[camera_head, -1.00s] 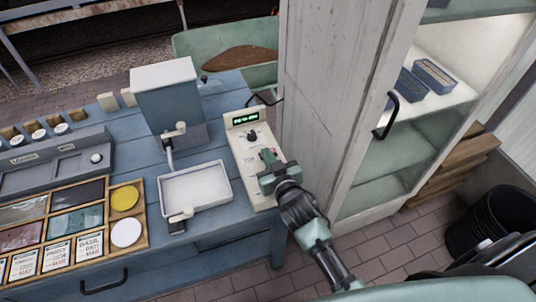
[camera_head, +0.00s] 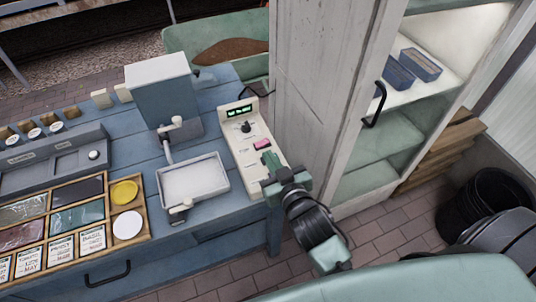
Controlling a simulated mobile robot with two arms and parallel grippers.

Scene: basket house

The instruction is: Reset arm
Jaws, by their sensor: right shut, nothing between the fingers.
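My right gripper (camera_head: 271,171) is green and black and comes in from the lower right. It is shut and empty, with its fingertips over the lower end of a cream control panel (camera_head: 240,122). The panel has a green lit display, a dark knob and a pink button (camera_head: 263,144), which lies just above the fingertips in the picture. I cannot tell whether the fingertips touch the panel. My left gripper is not in view.
A blue table (camera_head: 120,135) carries a grey-blue device (camera_head: 165,95) with a white tray (camera_head: 195,181) and a wooden sorting tray (camera_head: 149,206). A tall white cabinet (camera_head: 312,100) with a black handle stands to the right. A black bin (camera_head: 482,203) is at the far right.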

